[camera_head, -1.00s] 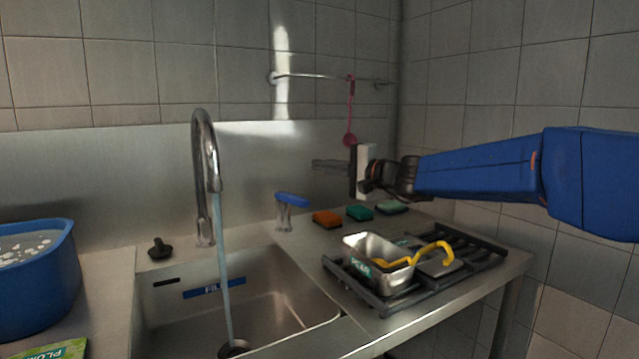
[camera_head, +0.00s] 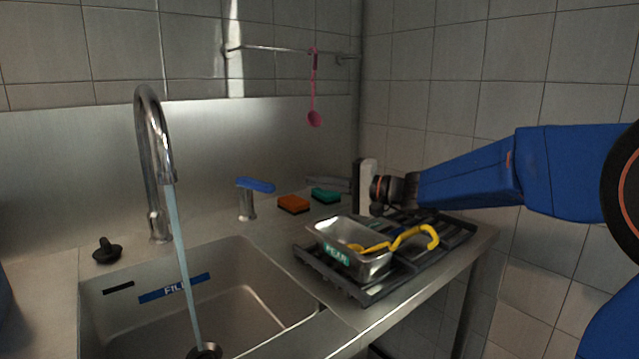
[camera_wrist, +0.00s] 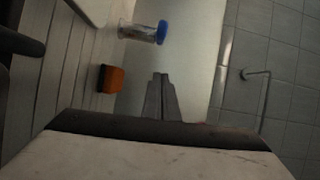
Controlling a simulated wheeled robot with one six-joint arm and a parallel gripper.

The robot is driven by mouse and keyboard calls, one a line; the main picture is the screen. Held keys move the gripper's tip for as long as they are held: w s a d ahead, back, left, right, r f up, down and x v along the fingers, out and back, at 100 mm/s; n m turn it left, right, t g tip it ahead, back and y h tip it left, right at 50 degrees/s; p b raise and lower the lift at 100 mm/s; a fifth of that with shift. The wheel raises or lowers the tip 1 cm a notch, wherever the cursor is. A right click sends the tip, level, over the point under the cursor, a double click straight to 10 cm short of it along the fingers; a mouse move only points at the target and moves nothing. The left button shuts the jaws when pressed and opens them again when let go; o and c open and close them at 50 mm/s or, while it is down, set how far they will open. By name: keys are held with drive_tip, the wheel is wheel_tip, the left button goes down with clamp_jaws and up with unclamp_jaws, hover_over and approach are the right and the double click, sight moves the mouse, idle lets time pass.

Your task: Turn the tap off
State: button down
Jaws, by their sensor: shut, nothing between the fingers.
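The tall curved tap spout (camera_head: 154,125) stands behind the sink, and a stream of water (camera_head: 180,250) runs from it to the drain. The tap handle (camera_head: 254,186) is a blue lever on a short metal post, right of the spout. It also shows in the wrist view (camera_wrist: 160,32), near the top centre. My gripper (camera_head: 336,184) is right of the handle, above the counter by the sponges, with its fingers towards the handle. In the wrist view the gripper fingers (camera_wrist: 161,98) are together and empty, apart from the handle.
A metal tin (camera_head: 350,262) and a yellow hooked thing (camera_head: 418,232) sit on the black rack (camera_head: 330,279). A pink ladle (camera_head: 314,100) hangs on the rail. A black plug (camera_head: 107,251) lies left.

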sight(255, 185)
drive_tip(key=a, duration=0.8)
drive_tip(key=shift+w+a+f, duration=0.15)
drive_tip(key=shift+w+a, duration=0.1)
drive_tip(key=shift+a, duration=0.05)
